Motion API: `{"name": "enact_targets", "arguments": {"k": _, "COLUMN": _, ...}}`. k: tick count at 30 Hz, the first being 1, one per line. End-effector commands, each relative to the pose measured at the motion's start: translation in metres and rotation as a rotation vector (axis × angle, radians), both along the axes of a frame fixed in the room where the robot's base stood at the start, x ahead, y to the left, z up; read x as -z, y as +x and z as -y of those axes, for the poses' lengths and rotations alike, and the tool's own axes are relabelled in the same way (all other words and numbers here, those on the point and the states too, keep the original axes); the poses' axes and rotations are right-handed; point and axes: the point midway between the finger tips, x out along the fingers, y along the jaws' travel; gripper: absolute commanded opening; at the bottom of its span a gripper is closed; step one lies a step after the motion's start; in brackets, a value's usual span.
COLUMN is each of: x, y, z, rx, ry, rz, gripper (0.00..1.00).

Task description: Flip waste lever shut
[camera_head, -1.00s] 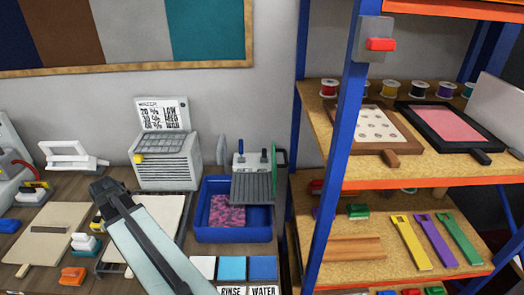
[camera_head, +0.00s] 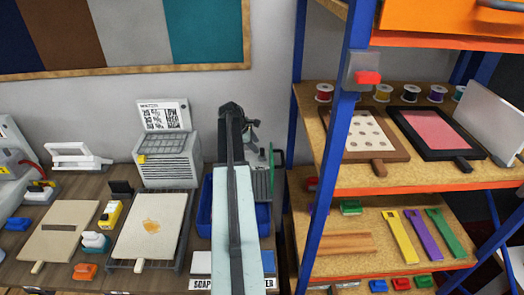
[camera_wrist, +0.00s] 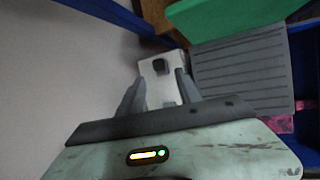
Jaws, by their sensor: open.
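My gripper (camera_head: 238,120) is up at the white and grey unit behind the blue tub (camera_head: 205,215), and my arm hides most of that unit in the head view. In the wrist view my gripper (camera_wrist: 158,78) has its two fingers apart. A white block (camera_wrist: 157,92) with a dark knob or lever (camera_wrist: 160,67) shows between and just beyond the fingertips. I cannot tell whether the fingers touch it, whether this knob is the waste lever, or how it is set. A grey ribbed plate (camera_wrist: 238,72) lies to the right.
A green panel (camera_head: 276,168) stands right of the unit; it also shows in the wrist view (camera_wrist: 225,14). A grey box-shaped machine (camera_head: 168,160) is close on the left. The blue shelf post (camera_head: 330,160) rises on the right. The wall is close behind.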

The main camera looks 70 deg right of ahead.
Motion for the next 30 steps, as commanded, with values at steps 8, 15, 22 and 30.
{"name": "enact_targets", "arguments": {"k": 8, "x": 0.043, "y": -0.011, "z": 0.018, "rx": 0.004, "ry": 0.000, "rz": 0.002, "gripper": 0.42}}
{"name": "enact_targets", "arguments": {"k": 15, "x": 0.069, "y": -0.020, "z": 0.034, "rx": 0.006, "ry": 0.000, "rz": 0.003, "gripper": 0.42}}
{"name": "enact_targets", "arguments": {"k": 22, "x": 0.066, "y": -0.022, "z": 0.034, "rx": 0.007, "ry": 0.001, "rz": 0.003, "gripper": 0.42}}
{"name": "enact_targets", "arguments": {"k": 30, "x": 0.066, "y": -0.022, "z": 0.034, "rx": 0.008, "ry": 0.001, "rz": 0.003, "gripper": 0.00}}
